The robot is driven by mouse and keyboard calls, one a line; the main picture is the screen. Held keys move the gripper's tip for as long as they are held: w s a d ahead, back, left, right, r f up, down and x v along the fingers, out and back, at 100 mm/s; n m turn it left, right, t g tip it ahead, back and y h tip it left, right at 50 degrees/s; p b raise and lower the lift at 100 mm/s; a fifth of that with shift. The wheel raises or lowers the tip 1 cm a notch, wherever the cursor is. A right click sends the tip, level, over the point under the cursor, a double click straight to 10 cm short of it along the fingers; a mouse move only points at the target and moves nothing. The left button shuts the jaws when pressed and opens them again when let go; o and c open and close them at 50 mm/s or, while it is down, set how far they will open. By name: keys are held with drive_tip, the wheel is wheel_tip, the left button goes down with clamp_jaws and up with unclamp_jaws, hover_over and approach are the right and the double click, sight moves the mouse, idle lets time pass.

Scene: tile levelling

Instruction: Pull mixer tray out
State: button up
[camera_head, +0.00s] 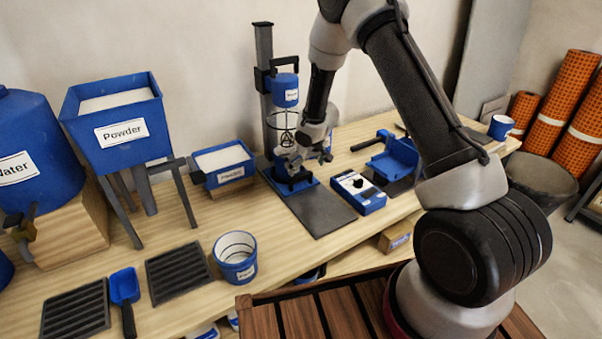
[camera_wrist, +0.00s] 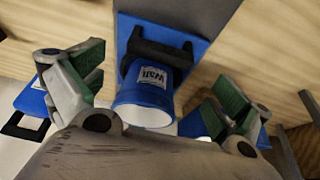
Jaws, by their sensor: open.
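The mixer (camera_head: 264,70) stands against the wall on the workbench, with its blue head (camera_head: 285,90) above a wire whisk. The blue mixer tray (camera_head: 312,183) lies at its foot, beside a dark grey mat. My gripper (camera_head: 293,163) reaches down over the tray from the right and hides much of it. In the wrist view the tray's blue plate (camera_wrist: 190,42) and black bracket (camera_wrist: 150,48) show, with a blue labelled cup (camera_wrist: 148,97) in front. My gripper's green-padded fingers (camera_wrist: 155,85) are open, one on each side of the cup, apart from it.
A control box (camera_head: 357,192) with a black knob sits right of the mat (camera_head: 320,215). A powder box (camera_head: 224,166) stands to the left, and a blue bucket (camera_head: 235,256) at the bench's front edge. A blue scoop-like tray (camera_head: 393,160) lies further right.

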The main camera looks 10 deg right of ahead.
sight(301, 175)
drive_tip(key=x, duration=0.6)
